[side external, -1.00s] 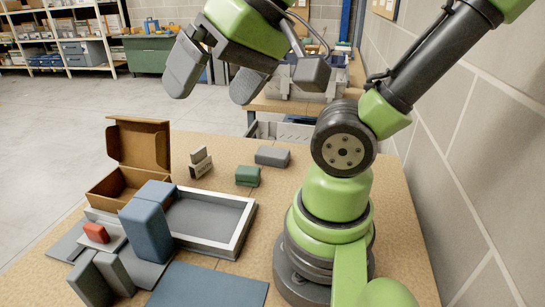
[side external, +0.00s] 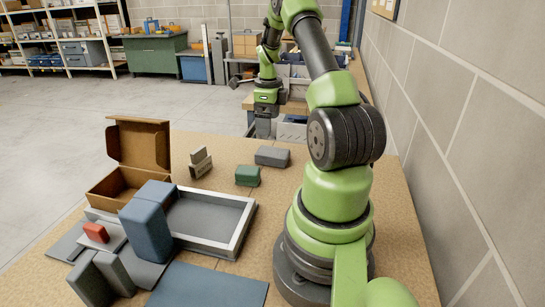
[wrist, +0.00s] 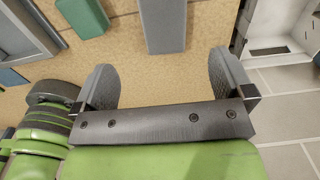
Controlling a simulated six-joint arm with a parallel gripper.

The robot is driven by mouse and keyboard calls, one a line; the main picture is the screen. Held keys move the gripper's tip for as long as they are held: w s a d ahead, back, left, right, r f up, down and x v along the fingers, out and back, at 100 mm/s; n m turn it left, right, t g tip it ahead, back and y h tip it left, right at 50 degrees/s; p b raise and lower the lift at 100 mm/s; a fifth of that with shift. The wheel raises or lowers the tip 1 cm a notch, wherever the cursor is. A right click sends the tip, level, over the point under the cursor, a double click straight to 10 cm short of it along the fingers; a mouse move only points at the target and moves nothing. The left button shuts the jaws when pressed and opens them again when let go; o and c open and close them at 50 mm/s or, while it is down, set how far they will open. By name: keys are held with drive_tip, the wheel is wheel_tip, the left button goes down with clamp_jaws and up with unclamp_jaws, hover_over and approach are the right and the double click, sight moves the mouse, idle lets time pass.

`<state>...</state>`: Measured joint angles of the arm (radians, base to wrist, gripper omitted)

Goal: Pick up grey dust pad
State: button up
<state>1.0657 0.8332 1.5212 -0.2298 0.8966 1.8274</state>
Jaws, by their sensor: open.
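A grey block (side external: 272,156), which looks like the grey dust pad, lies flat on the tan table towards its far side. It also shows at the top centre of the wrist view (wrist: 163,25), cut off by the picture's edge. My gripper (side external: 263,128) points down just beyond the block, near the table's far edge. In the wrist view my gripper (wrist: 163,78) is open, its two fingers wide apart with nothing between them. The block is ahead of the fingers, roughly in line with the gap and not touching them.
A green block (side external: 248,175) is close left of the grey one. Further left are small upright beige-grey blocks (side external: 200,163), a grey tray (side external: 240,235), an open cardboard box (side external: 165,150) and a tall blue block (side external: 147,232). A wall (side external: 470,150) runs along the right.

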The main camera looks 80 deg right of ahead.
hover_over(272, 151)
drive_tip(key=shift+m, duration=0.4)
wheel_tip(272, 151, down, 5)
drive_tip(key=shift+s, duration=0.1)
drive_tip(key=shift+a+f, duration=0.1)
drive_tip(key=shift+f, duration=3.05)
drive_tip(key=c, duration=1)
